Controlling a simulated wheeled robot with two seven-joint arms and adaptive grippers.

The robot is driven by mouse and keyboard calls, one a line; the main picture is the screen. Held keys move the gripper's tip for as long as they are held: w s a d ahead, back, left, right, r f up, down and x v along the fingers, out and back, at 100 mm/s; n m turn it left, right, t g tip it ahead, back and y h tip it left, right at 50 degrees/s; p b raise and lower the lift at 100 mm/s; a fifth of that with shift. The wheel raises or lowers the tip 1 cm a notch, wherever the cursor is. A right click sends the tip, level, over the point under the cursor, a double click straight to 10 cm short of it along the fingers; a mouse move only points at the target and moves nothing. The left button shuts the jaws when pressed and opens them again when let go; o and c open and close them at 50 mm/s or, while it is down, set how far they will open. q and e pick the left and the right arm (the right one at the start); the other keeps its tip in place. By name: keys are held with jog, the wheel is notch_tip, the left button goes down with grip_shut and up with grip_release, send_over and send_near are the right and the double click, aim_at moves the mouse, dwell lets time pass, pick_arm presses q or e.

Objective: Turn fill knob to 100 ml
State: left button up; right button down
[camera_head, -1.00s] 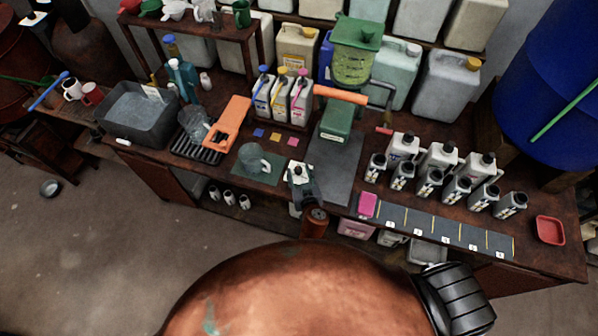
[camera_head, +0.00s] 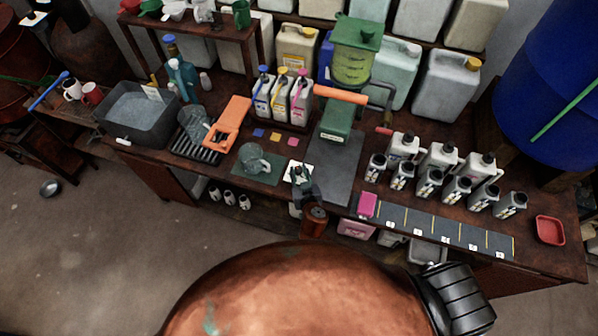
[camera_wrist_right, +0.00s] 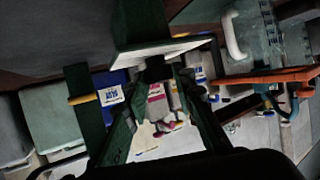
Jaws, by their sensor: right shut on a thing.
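A green dispenser with a clear tank of yellow-green liquid (camera_head: 352,66) stands behind. My left gripper is not in view.
A glass jug (camera_head: 253,158) stands on a green mat left of the gripper. An orange bracket (camera_head: 231,122) is farther left.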

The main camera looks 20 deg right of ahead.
jog(key=shift+d+r+n+y+p, duration=0.15)
jog(key=shift+n+y+p, duration=0.8)
jog(key=shift+y, duration=0.25)
jog(key=shift+n+y+p, duration=0.3)
jog(key=shift+n+y, duration=0.35)
jog(key=shift+y, duration=0.05)
jog(key=c, duration=1.6)
grip_release()
jog(key=shift+s, duration=0.1)
jog(key=v, duration=1.1)
jog(key=shift+s+d+r, duration=0.1)
jog(key=shift+s+r, duration=0.1)
jog(key=shift+s, duration=0.1)
